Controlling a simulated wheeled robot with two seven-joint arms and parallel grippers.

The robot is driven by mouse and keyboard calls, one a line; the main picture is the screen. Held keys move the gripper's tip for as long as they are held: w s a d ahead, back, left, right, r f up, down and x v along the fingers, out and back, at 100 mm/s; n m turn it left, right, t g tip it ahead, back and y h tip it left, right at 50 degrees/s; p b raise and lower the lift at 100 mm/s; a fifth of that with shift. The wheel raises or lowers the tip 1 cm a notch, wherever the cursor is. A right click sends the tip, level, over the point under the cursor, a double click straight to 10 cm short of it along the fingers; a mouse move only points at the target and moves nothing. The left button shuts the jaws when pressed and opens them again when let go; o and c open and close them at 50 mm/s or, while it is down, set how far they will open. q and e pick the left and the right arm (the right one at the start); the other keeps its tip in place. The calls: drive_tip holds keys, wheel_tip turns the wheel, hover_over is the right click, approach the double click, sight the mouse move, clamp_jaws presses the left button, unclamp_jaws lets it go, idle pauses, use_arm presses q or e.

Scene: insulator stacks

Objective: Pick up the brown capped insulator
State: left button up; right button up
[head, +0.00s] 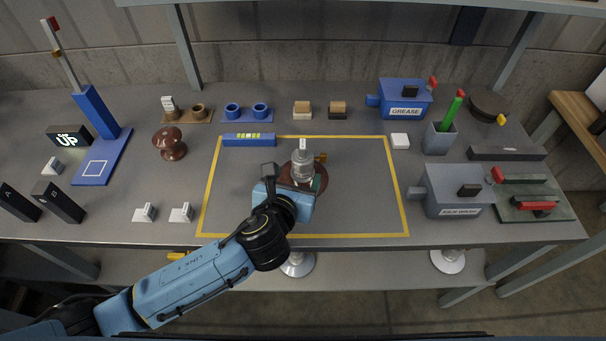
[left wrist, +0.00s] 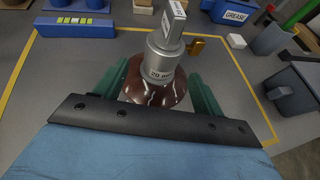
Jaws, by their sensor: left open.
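The brown capped insulator (head: 287,172) stands inside the yellow outline on the table, a glossy brown disc under a grey metal cap (head: 302,165). My wrist hides the disc's near side in the head view. My right gripper is out of view.
Another brown insulator (head: 170,145) stands left of the outline. A blue bar (head: 249,140) lies at its back left edge. Blue GREASE box (head: 405,99) and grey box (head: 455,190) stand to the right. The outlined area is otherwise clear.

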sight(300, 171)
use_arm(q)
drive_tip(key=b+x, duration=0.1)
drive_tip(key=x, duration=0.4)
drive_tip(key=shift+b, duration=0.3)
drive_tip(key=shift+w+d+f, duration=0.1)
drive_tip(key=shift+w, duration=0.15)
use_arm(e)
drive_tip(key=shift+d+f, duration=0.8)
use_arm(q)
drive_tip(key=shift+c, duration=0.2)
